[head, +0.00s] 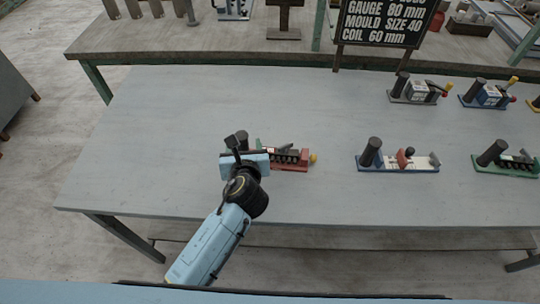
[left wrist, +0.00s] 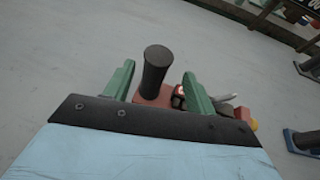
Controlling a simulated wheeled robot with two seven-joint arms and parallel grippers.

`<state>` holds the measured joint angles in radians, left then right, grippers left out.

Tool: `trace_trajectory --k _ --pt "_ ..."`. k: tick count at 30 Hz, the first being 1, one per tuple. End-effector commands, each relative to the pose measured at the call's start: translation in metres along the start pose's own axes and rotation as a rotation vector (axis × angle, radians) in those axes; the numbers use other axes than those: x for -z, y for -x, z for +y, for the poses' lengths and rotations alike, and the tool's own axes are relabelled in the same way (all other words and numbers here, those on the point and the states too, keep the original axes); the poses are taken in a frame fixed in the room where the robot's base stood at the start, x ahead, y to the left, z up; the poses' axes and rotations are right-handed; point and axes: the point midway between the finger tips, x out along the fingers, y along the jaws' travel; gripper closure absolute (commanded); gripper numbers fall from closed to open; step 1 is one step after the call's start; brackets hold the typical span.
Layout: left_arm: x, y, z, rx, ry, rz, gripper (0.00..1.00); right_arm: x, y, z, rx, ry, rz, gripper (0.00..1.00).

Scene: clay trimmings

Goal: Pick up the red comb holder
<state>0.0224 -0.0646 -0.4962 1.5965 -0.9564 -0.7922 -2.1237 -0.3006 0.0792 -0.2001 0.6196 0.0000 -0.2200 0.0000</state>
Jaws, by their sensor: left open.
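The red comb holder (head: 290,166) lies on the grey table, with a row of dark teeth and a yellow knob at its right end. My left gripper (head: 244,148) is over its left end and hides part of it. In the left wrist view, the holder's black upright post (left wrist: 154,70) stands between the two green fingers of my left gripper (left wrist: 160,78). The fingers are apart, one on each side of the post. A strip of red base shows below the post. Contact with the fingers cannot be told. My right gripper is not in view.
A blue holder (head: 398,163) and a green holder (head: 507,163) stand to the right on the grey table (head: 140,140). Several more holders are behind them, including a grey one (head: 418,92). The table's left side is clear.

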Motion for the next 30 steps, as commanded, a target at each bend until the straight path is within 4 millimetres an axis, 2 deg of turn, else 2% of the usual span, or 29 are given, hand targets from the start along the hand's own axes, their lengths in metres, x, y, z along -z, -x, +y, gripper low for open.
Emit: trace_trajectory --k 5,13,22,30 --pt "-0.001 -0.013 0.001 0.0 0.002 -0.001 0.44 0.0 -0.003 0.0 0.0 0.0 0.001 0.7" --pt "-0.001 -0.051 0.005 0.0 0.001 0.0 0.44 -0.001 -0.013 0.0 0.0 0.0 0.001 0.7" --pt "-0.002 -0.056 0.005 0.001 0.002 0.001 0.44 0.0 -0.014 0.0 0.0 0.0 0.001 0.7" --pt "-0.002 -0.056 0.005 0.0 0.002 0.001 0.78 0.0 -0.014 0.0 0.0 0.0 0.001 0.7"
